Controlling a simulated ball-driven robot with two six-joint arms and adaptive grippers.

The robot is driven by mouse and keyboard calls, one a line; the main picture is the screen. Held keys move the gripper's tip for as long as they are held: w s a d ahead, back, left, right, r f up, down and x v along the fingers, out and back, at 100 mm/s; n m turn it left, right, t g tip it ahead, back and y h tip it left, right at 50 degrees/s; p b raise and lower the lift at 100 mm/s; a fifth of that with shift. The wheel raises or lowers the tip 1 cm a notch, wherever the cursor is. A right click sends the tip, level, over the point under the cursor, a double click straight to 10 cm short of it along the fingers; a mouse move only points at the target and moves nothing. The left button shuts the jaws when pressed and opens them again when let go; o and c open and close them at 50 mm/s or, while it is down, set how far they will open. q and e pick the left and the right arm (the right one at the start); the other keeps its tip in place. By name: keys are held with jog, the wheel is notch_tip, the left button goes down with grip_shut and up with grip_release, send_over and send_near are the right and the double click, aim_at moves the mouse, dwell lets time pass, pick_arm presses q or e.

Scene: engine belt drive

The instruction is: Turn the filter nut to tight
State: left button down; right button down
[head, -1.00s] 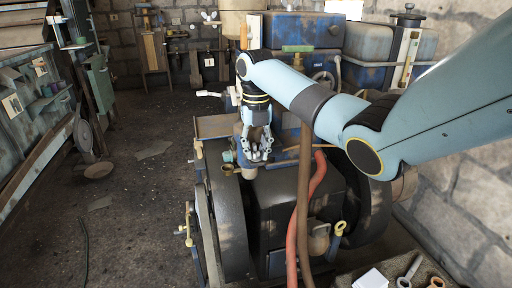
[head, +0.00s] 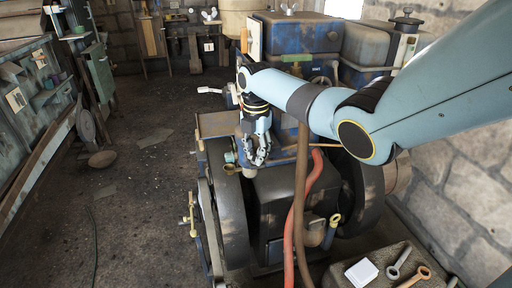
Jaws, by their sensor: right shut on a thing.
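My right arm comes in from the upper right over the engine. My right gripper (head: 257,155) points down at the top of the engine, just left of the upright brown hose. Its fingers are closed together on something small, which I take to be the filter nut. The nut itself is hidden behind the fingers, so its angle cannot be seen. My left gripper is not in view.
A red hose (head: 299,212) and a brown hose (head: 301,180) run down the engine's front. A flywheel (head: 232,222) stands at the engine's left. A stone ledge (head: 399,254) with wrenches is at lower right. The floor (head: 140,205) at left is mostly clear.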

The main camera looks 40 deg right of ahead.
aim_at(256, 155)
jog(key=shift+r+m, duration=0.1)
jog(key=shift+m, duration=0.5)
jog(key=shift+p, duration=0.3)
jog(key=c, duration=1.1)
grip_release()
jog(key=shift+c, duration=0.2)
notch_tip(256, 155, up, 7)
jog(key=shift+r, duration=0.15)
